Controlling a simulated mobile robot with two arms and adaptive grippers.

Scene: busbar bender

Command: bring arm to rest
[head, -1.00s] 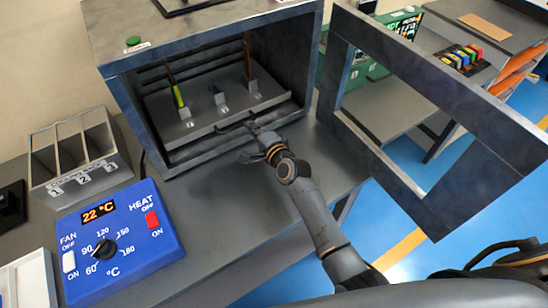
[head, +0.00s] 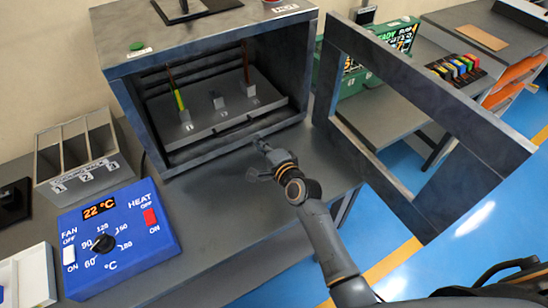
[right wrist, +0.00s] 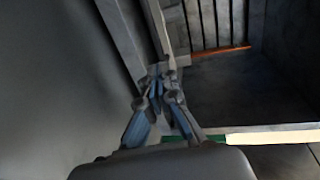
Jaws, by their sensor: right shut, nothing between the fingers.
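My right gripper (head: 257,155) is shut and empty. In the head view it is just outside the front opening of the grey oven (head: 215,167), over the bench. In the right wrist view its fingers (right wrist: 160,72) meet at the tips, with the oven's edge beyond them. Inside the oven is a grey tray (head: 215,118) with numbered slots and a dark handle at its front. A rod with a yellow-green part (head: 179,98) and a brown rod (head: 246,62) stand in it. My left gripper is not in view.
The oven's framed door (head: 440,200) stands wide open to the right of my right arm. A blue control box (head: 118,240) reading 22 °C and a three-bay cooling rack (head: 78,160) are at the left. Bare bench (head: 215,220) lies between the box and my arm.

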